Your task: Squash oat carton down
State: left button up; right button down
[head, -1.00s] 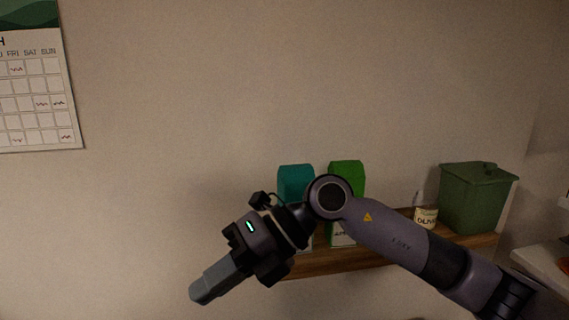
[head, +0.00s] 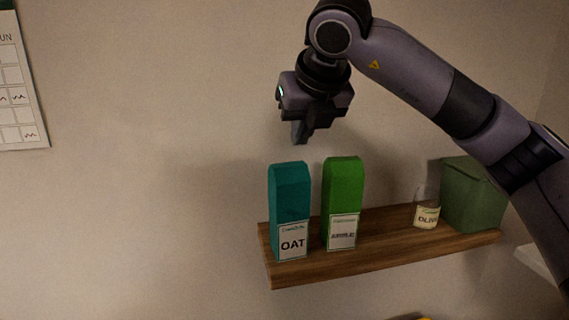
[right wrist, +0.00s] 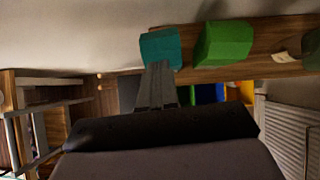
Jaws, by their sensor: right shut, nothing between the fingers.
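The oat carton (head: 290,200) is teal with a white OAT label. It stands upright and uncrushed at the left end of the wooden shelf (head: 385,246). Its top (right wrist: 160,46) shows in the right wrist view, just beyond the fingertips. My right gripper (head: 299,140) is shut and empty, pointing down above the oat carton, with a visible gap between them in the head view. In the right wrist view the shut fingers (right wrist: 157,70) overlap the carton's near edge in the picture. My left gripper is not in view.
A green carton (head: 343,200) stands close to the right of the oat carton. The wall behind is bare, with a calendar (head: 17,95) at far left.

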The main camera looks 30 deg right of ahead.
jog(key=shift+f, duration=0.1)
send_over(294, 194)
jog(key=w, duration=0.1)
jog(key=shift+w+d+f+b, duration=0.1)
jog(key=shift+f+b, duration=0.15)
jog(key=shift+f, duration=1.15)
jog(key=shift+d+f+b, duration=0.1)
jog(key=shift+f+b, duration=0.1)
jog(key=shift+f, duration=1.15)
notch_tip(294, 194, down, 9)
jog(key=b, duration=0.8)
jog(key=shift+a+b, duration=0.1)
jog(key=shift+b, duration=0.25)
jog(key=shift+r+p, duration=0.35)
jog(key=shift+s, duration=0.3)
jog(key=shift+s+a+r+b, duration=0.15)
jog(key=shift+s+r+b, duration=0.1)
jog(key=shift+s+b, duration=0.25)
jog(key=shift+s+a+r+b, duration=0.1)
jog(key=shift+s+r+b, duration=0.15)
jog(key=shift+s, duration=0.45)
